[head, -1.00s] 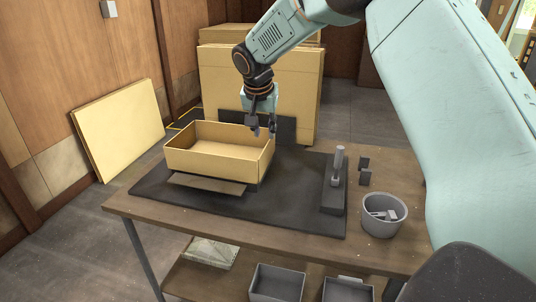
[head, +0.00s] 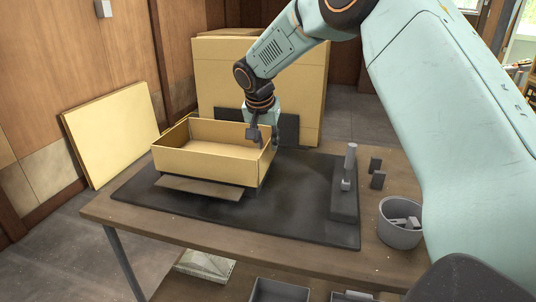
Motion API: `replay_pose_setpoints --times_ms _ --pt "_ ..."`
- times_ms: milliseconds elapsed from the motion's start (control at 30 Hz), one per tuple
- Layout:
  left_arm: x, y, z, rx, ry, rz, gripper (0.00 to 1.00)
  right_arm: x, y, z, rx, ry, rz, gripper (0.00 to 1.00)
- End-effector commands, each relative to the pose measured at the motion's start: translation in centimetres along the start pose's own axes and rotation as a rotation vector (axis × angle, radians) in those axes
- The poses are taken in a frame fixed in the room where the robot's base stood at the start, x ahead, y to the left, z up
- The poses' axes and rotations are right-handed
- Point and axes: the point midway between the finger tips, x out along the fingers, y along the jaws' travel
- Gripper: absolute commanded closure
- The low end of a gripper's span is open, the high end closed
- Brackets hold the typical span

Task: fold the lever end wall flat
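The cardboard tray (head: 207,162) stands open-topped on the dark mat (head: 285,222). Its right end wall (head: 267,160), on the side of the lever, stands up. The grey lever (head: 350,158) stands upright on a dark block to the right of the tray. My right gripper (head: 262,137) is at the top of that end wall, near its far corner, with its fingers apart. One dark finger shows over the inside of the tray; the other is partly hidden, and contact with the wall cannot be made out. My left gripper is out of view.
A dark plate (head: 200,188) lies in front of the tray. Small dark blocks (head: 377,180) and a grey bucket (head: 399,236) with metal pieces stand at the table's right. Tall cardboard stacks (head: 210,75) stand behind. The mat's front is clear.

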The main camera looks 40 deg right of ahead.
Motion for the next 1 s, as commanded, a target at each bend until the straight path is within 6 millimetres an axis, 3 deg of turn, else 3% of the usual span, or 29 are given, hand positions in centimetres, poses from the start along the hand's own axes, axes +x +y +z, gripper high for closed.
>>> replay_pose_setpoints --times_ms 100,300,700,1000 --pt "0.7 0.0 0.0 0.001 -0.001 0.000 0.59 2.4 0.1 0.2 0.000 -0.004 0.003 0.74" --pt "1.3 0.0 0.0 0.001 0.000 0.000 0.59 4.6 0.0 0.1 0.000 -0.002 0.001 0.74" --pt "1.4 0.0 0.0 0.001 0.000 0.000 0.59 5.3 -0.1 -0.2 0.000 -0.002 0.001 0.74" --pt "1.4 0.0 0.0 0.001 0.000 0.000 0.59 5.3 -0.1 -0.2 0.000 -0.002 0.001 1.00"
